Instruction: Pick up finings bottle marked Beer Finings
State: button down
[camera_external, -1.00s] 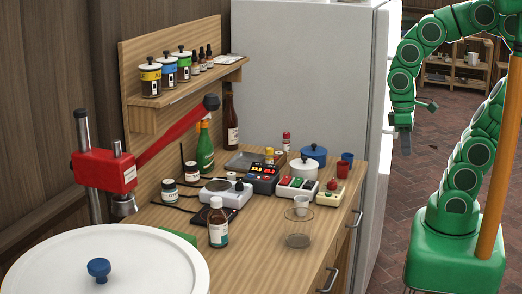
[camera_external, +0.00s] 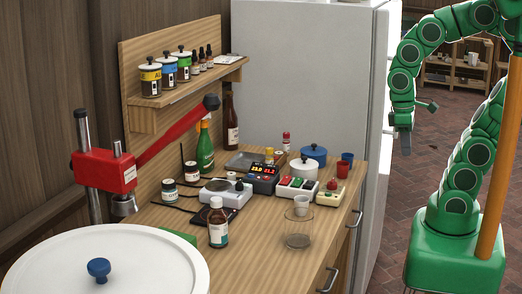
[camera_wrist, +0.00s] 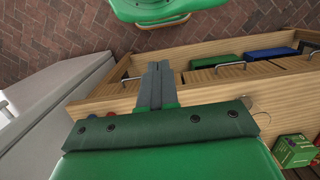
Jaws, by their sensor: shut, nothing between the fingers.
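A brown bottle (camera_external: 218,222) with a white cap and a pale label stands upright on the wooden bench, near its front in the external view. Its label is too small to read, so I cannot confirm that it says Beer Finings. My gripper (camera_external: 402,121) hangs off the bench to the right, beside the fridge and well away from the bottle. In the wrist view my gripper (camera_wrist: 156,72) has its two grey fingers together with nothing between them. The brown bottle is not visible in the wrist view.
A clear beaker (camera_external: 298,228) stands right of the bottle, and a scale (camera_external: 222,192) behind it. A large white-lidded vessel (camera_external: 105,270) fills the front left. A red lever press (camera_external: 104,172) stands left. The fridge (camera_external: 300,80) rises behind the bench (camera_external: 262,255).

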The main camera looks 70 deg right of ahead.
jog(key=shift+c, duration=1.4)
grip_release()
